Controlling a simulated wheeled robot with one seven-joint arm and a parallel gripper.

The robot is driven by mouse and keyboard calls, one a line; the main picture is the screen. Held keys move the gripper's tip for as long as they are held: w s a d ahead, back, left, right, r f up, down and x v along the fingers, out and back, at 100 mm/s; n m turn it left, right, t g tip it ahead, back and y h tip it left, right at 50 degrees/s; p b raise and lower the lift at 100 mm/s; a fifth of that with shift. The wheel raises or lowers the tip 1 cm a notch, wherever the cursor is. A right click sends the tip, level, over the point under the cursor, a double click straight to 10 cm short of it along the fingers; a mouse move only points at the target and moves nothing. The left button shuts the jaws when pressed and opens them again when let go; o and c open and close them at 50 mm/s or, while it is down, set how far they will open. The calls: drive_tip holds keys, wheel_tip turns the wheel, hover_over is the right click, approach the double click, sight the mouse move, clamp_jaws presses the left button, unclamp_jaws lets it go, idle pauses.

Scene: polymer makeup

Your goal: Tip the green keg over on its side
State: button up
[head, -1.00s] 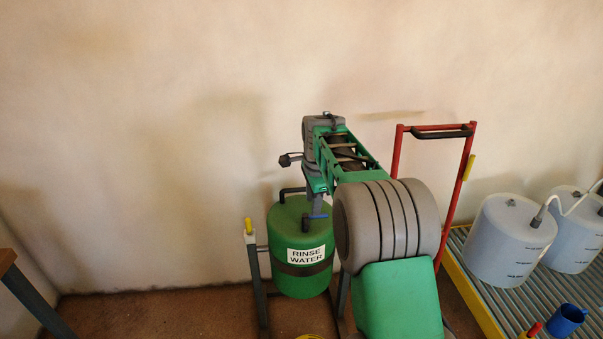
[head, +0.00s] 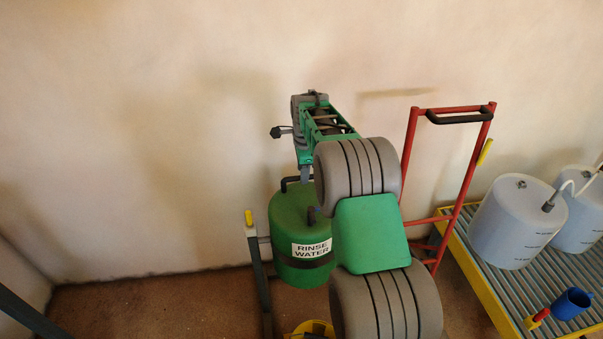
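The green keg (head: 287,219) stands upright, or nearly so, near the back wall. It has a white RINSE WATER label, a dark band around its lower half and a black handle (head: 287,182) on top. A dark frame (head: 261,285) with a yellow-tipped post stands around or beside it. My green and grey arm covers the keg's right side. My gripper (head: 305,174) points down at the keg's top, near the black handle. Its fingertips are too small and hidden to read, and I cannot tell whether it touches the keg.
A red hand truck (head: 410,165) stands to the right of my arm. Farther right, a yellow-edged grated platform (head: 492,305) holds white drums (head: 512,225) and a blue cup (head: 572,303). A yellow bucket (head: 300,331) is at the bottom. Floor left of the frame is clear.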

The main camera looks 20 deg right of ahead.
drive_tip(key=shift+w+f, duration=0.2)
drive_tip(key=shift+f, duration=0.5)
drive_tip(key=shift+c, duration=0.4)
clamp_jaws()
drive_tip(key=shift+a, duration=0.1)
idle(0.4)
